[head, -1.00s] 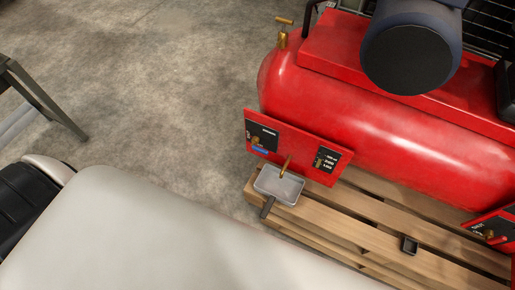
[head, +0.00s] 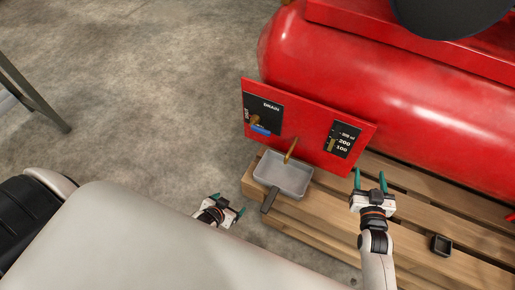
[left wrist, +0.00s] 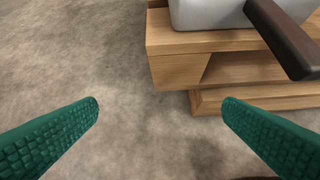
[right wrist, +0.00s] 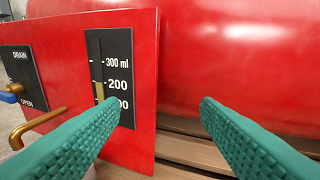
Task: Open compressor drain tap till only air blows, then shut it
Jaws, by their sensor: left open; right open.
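The red panel (head: 300,122) on the compressor carries the drain tap, a brass body with a blue lever (head: 260,129), under a DRAIN label. Its exact setting is too small to tell. A brass spout (head: 290,151) points down over a grey tray (head: 293,180) with a dark handle (head: 268,202); no stream shows. The ml gauge (right wrist: 99,72) has a yellowish column reaching about the 200 mark, its lower part hidden by my finger. My left gripper (head: 228,204) is open and empty, left of the tray. My right gripper (head: 370,172) is open and empty, right of the panel.
The tray stands on a wooden pallet (head: 415,225) under the red compressor tank (head: 370,75). A small dark square cup (head: 441,244) sits on the pallet at right. Bare concrete floor (head: 150,90) lies to the left.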

